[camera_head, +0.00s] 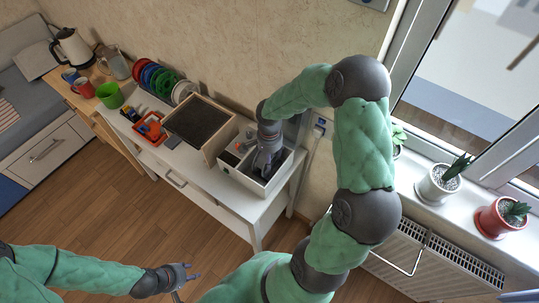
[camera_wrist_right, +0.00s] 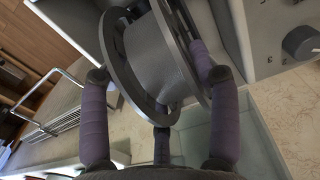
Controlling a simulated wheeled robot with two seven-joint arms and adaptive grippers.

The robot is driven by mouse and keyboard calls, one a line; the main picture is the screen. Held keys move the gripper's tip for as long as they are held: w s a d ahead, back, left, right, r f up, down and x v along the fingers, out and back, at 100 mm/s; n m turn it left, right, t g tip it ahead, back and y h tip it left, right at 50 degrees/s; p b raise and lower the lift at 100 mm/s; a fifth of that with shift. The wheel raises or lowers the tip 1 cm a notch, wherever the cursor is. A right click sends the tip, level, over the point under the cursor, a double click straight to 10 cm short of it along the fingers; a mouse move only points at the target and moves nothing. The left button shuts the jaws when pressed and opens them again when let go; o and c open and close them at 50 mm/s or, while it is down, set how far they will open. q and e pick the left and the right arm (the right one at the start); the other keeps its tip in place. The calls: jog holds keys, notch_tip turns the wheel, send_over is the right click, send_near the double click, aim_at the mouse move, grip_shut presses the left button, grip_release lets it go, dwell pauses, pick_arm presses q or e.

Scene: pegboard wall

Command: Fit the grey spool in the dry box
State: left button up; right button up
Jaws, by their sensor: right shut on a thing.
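The grey spool (camera_wrist_right: 165,55) shows large in the right wrist view, tilted between the purple-padded fingers. My right gripper (camera_wrist_right: 160,85) is shut on it. In the head view my right gripper (camera_head: 268,158) is at the white open-topped box (camera_head: 243,181), which I take for the dry box, at the table's right end. The gripper and arm hide most of the spool there, and I cannot tell whether it touches the box. My left gripper (camera_head: 190,273) is open and empty, low over the floor, away from the table.
Potted plants (camera_head: 440,185) line the windowsill at right, above a radiator (camera_head: 440,262).

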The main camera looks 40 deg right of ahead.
dwell(0.9)
jog(key=o, duration=1.4)
notch_tip(320, 180, up, 12)
